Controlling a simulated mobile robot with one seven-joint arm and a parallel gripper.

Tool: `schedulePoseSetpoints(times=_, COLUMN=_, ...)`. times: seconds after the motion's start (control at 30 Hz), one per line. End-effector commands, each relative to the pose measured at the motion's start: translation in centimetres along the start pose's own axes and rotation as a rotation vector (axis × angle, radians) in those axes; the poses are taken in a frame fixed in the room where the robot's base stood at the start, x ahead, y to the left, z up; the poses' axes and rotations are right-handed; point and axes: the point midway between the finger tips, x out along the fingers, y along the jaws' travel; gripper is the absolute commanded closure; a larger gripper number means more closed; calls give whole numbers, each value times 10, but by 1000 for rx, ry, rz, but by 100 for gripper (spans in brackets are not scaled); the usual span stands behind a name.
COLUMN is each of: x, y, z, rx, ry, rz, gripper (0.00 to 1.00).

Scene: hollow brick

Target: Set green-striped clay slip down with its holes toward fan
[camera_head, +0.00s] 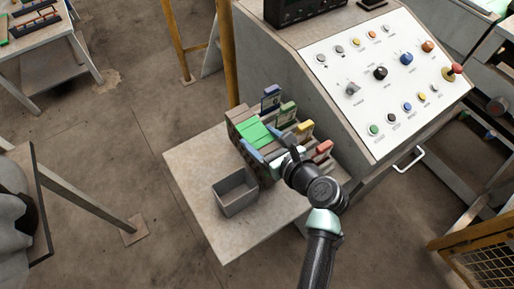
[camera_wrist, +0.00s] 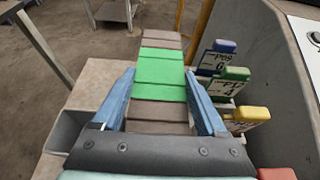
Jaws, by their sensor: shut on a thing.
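The green-striped clay slip (camera_head: 254,132) is a brown, ribbed block with a broad green band across it. In the wrist view the slip (camera_wrist: 161,70) runs away from me between the two blue fingers of my gripper (camera_wrist: 160,74). My gripper (camera_head: 263,146) is shut on it, one finger along each side. The slip is over the small table by the console; I cannot tell whether it touches the surface below. I cannot make out a fan.
Upright cards with blue (camera_head: 271,90), green (camera_head: 287,107), yellow (camera_head: 304,127) and red (camera_head: 323,147) tops stand close to the right. An open grey bin (camera_head: 235,193) sits on the table (camera_head: 190,160). A control console (camera_head: 385,75) stands behind. The table's left part is clear.

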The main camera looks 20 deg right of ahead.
Motion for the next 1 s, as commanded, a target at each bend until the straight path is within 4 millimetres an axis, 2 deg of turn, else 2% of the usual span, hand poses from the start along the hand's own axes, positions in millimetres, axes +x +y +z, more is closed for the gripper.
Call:
schedulePoseSetpoints(times=0.07, x=2, y=-2, z=0, rx=-2, ry=-9, rz=-4, gripper=92)
schedulePoseSetpoints(times=0.37, x=15, y=-2, z=-34, rx=-3, ry=-8, rz=-3, gripper=92)
schedulePoseSetpoints(times=0.8, x=18, y=-2, z=-39, rx=-4, ry=-9, rz=-3, gripper=92)
schedulePoseSetpoints(times=0.83, x=18, y=0, z=-42, rx=-1, ry=-1, rz=-1, gripper=22)
schedulePoseSetpoints(times=0.93, x=18, y=0, z=-42, rx=-1, ry=-1, rz=-1, gripper=4)
schedulePoseSetpoints(times=1.0, x=18, y=0, z=-42, rx=-1, ry=-1, rz=-1, gripper=0)
